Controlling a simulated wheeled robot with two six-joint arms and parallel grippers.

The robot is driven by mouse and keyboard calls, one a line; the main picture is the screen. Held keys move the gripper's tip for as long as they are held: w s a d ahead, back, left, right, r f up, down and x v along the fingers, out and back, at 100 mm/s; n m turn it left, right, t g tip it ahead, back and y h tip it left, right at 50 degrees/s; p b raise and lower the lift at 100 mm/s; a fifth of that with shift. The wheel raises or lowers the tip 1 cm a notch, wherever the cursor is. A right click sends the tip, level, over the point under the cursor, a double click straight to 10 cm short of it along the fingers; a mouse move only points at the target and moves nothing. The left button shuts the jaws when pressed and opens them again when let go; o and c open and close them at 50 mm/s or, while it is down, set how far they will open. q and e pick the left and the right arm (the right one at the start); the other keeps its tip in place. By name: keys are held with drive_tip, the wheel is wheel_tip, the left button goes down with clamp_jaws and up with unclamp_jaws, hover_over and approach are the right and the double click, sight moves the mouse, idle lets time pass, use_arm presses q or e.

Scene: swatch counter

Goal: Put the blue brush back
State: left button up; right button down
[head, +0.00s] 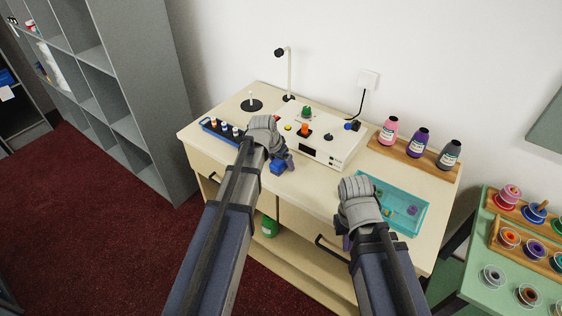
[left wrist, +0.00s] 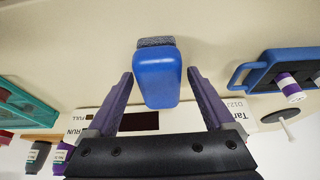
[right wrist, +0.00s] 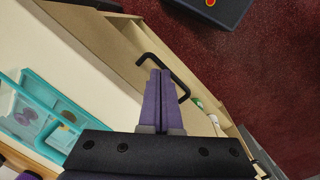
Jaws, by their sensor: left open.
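My left gripper (head: 285,158) is open, a finger on each side of the brush with visible gaps. My right gripper (right wrist: 160,85) is shut and empty near the counter's front edge; in the head view its fingers are mostly hidden by my wrist.
A blue rack (left wrist: 255,72) with several small bottles stands at the counter's left. The white machine (head: 317,150) is behind the brush. A teal tray (head: 417,222) with small items lies at right. A wooden stand (head: 405,160) carries 3 bottles. A drawer handle (head: 330,247) juts out in front.

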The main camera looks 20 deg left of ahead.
use_arm(q)
drive_tip(key=p+v, duration=1.2)
drive_tip(key=s+d+g+y, duration=0.1)
drive_tip(key=s+d+g, duration=0.1)
drive_tip(key=s+d, duration=0.5)
drive_tip(key=s+d+f+g+y, duration=0.1)
drive_tip(key=s+d+g+y, duration=0.1)
drive_tip(key=s+d, duration=0.6)
drive_tip(key=s, duration=0.4)
drive_tip(key=shift+s+g+b, duration=0.3)
drive_tip(key=shift+s+g, duration=0.05)
drive_tip(key=shift+g, duration=0.05)
drive_tip(key=shift+f, duration=0.1)
